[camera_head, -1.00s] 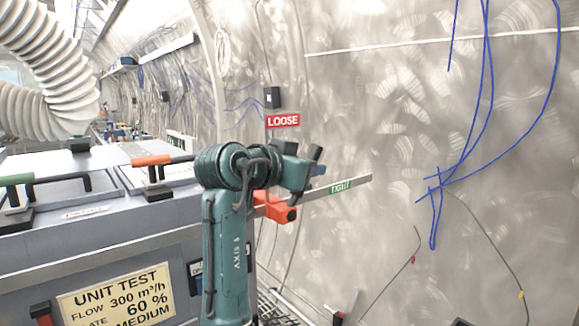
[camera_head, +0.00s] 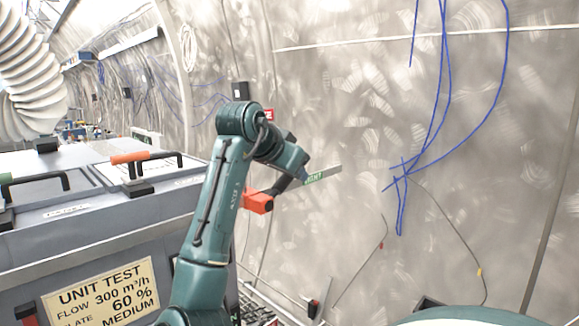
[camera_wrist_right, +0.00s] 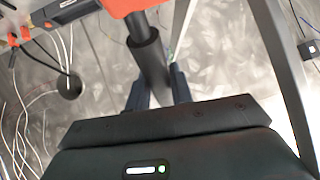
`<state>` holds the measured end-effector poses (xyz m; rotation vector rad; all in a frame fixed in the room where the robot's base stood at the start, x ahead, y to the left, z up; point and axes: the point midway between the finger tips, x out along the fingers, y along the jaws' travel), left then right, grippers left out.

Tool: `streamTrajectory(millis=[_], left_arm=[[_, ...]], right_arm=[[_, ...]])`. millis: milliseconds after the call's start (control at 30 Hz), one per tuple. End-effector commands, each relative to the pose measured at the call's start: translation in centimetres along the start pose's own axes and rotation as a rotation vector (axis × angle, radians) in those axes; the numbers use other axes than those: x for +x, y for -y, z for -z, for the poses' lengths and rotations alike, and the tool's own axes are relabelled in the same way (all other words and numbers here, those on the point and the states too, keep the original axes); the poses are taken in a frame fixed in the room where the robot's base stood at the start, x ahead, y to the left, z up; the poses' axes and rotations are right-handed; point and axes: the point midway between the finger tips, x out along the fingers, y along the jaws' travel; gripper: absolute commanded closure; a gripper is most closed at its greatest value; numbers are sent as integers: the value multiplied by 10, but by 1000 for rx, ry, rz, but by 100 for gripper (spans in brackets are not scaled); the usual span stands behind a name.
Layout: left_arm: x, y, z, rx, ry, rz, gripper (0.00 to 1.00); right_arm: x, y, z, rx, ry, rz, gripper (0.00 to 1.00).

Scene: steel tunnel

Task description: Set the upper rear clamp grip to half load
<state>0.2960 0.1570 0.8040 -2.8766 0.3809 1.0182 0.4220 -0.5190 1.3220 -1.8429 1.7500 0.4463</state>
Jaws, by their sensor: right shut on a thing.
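The clamp's orange-red body (camera_head: 257,201) sits low by the tunnel wall; part of it also shows at the top of the wrist view (camera_wrist_right: 122,6). Its dark round grip (camera_wrist_right: 147,57) sticks out from it and slants up to the right in the head view (camera_head: 281,185). My right gripper (camera_wrist_right: 159,92) is shut on this grip, with a finger on either side of it. In the head view my right arm hides the fingertips. A strip with a green TIGHT label (camera_head: 316,177) runs behind the grip. The red LOOSE sign (camera_head: 269,115) is mostly hidden by my arm. My left gripper is out of view.
A grey unit (camera_head: 95,222) with orange and green handles and a UNIT TEST plate (camera_head: 103,290) stands on the left. A white corrugated hose (camera_head: 30,85) hangs above it. Blue cables (camera_head: 437,125) hang on the wall at right. Cables also show in the wrist view.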

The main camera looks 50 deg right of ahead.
Motion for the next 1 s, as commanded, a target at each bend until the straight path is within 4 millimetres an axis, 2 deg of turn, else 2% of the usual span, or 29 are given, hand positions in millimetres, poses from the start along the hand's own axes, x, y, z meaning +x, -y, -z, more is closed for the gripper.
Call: streamTrajectory(millis=[633,667,900,1000], left_arm=[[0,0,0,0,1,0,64],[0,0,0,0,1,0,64],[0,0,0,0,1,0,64],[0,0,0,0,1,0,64]], right_arm=[[4,0,0,10,48,-1,100],[4,0,0,10,47,-1,77],[4,-1,-1,10,49,-2,57],[4,-1,-1,10,50,-3,56]])
